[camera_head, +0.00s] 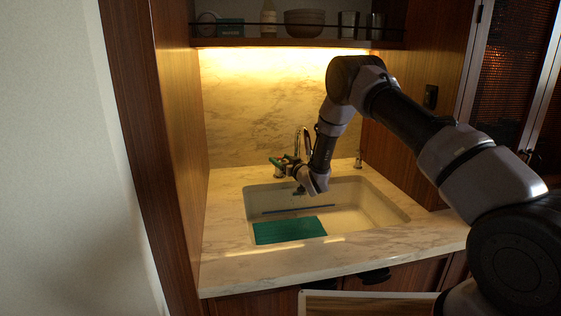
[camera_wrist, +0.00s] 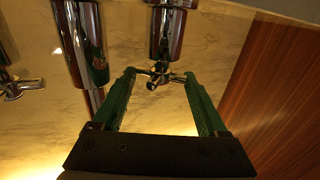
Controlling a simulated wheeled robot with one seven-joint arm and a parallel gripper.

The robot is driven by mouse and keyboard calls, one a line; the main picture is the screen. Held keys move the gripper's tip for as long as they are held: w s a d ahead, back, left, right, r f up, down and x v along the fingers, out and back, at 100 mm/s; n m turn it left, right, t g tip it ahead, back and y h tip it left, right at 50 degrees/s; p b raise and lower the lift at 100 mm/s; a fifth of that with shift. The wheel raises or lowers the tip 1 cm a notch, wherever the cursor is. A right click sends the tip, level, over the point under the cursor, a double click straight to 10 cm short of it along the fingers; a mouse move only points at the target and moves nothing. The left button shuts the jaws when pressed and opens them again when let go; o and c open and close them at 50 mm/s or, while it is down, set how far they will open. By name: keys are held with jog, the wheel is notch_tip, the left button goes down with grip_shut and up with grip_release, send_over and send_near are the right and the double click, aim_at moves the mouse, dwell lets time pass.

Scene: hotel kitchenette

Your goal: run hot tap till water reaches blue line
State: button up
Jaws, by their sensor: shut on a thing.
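The sink basin (camera_head: 375,208) is pale, with a blue line (camera_head: 300,209) along its far inner wall. A chrome spout (camera_head: 303,135) rises behind it; it is also in the wrist view (camera_wrist: 82,45). One tap (camera_head: 278,171) stands left of the spout and another (camera_head: 358,160) right of it. My gripper (camera_head: 283,162) is at the left tap. In the wrist view its green fingers (camera_wrist: 162,76) are shut on that tap's chrome cross handle (camera_wrist: 158,73). I cannot make out a water stream or a water level.
A teal rectangle (camera_head: 290,230) lies in the basin's front left; I cannot tell if it is a mat. Marble counter (camera_head: 235,255) surrounds the sink. Wood panels (camera_head: 180,120) stand close on the left. A shelf (camera_head: 260,42) with bowls and jars is above.

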jog(key=shift+w+d+r+n+g+y, duration=0.1)
jog(key=shift+n+g+y, duration=0.4)
jog(key=shift+y, duration=0.1)
jog(key=o, duration=1.3)
